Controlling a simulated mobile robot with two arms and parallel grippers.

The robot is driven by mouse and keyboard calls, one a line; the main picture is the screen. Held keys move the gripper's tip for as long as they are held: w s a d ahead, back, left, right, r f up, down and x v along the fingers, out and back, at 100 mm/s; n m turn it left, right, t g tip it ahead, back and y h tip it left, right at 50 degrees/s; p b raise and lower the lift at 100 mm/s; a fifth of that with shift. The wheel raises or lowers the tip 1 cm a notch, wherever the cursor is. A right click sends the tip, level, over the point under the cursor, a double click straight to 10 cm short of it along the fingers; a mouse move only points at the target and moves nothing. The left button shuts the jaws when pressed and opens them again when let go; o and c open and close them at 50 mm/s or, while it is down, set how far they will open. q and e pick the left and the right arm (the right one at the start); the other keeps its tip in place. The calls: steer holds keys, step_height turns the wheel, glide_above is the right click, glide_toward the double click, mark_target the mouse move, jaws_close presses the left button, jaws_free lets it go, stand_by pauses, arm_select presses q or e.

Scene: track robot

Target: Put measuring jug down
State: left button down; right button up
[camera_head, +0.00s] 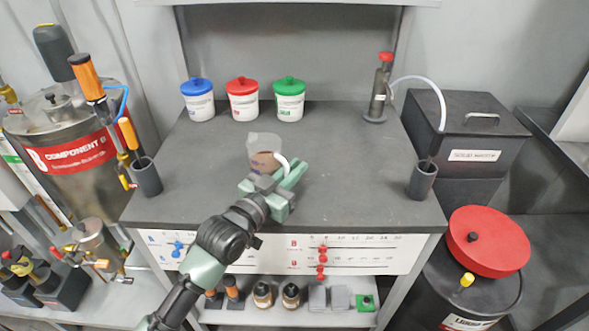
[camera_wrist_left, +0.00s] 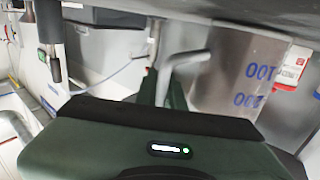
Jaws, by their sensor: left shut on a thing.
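The measuring jug (camera_head: 263,144) is translucent with a white handle and has brownish contents low inside. It is over the middle of the dark worktop (camera_head: 350,180); I cannot tell whether its base touches the surface. My left gripper (camera_head: 284,173) reaches it from the front and is shut on its handle. In the left wrist view the jug (camera_wrist_left: 232,80) shows blue markings, and its white handle (camera_wrist_left: 182,60) lies between the fingers of my left gripper (camera_wrist_left: 165,85). My right gripper is not in view.
Blue-, red- and green-lidded tubs (camera_head: 243,100) stand at the back of the worktop. A metal dispenser (camera_head: 379,90) with a clear hose stands back right. Dark cups stand at the left (camera_head: 146,177) and right (camera_head: 422,180) edges. The worktop around the jug is clear.

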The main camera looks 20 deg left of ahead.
arm_select(q)
steer(key=c, duration=1.9)
jaws_free()
steer(key=shift+f, duration=0.15)
steer(key=shift+c, duration=0.2)
steer(key=o, duration=0.4)
steer(key=shift+s, duration=0.1)
steer(key=b+v, duration=0.1)
steer(key=v, duration=0.9)
steer(key=shift+s+a, duration=0.1)
steer(key=shift+s, duration=0.2)
steer(key=shift+s+a+r, duration=0.15)
steer(key=shift+s+r, duration=0.1)
steer(key=shift+s, duration=0.3)
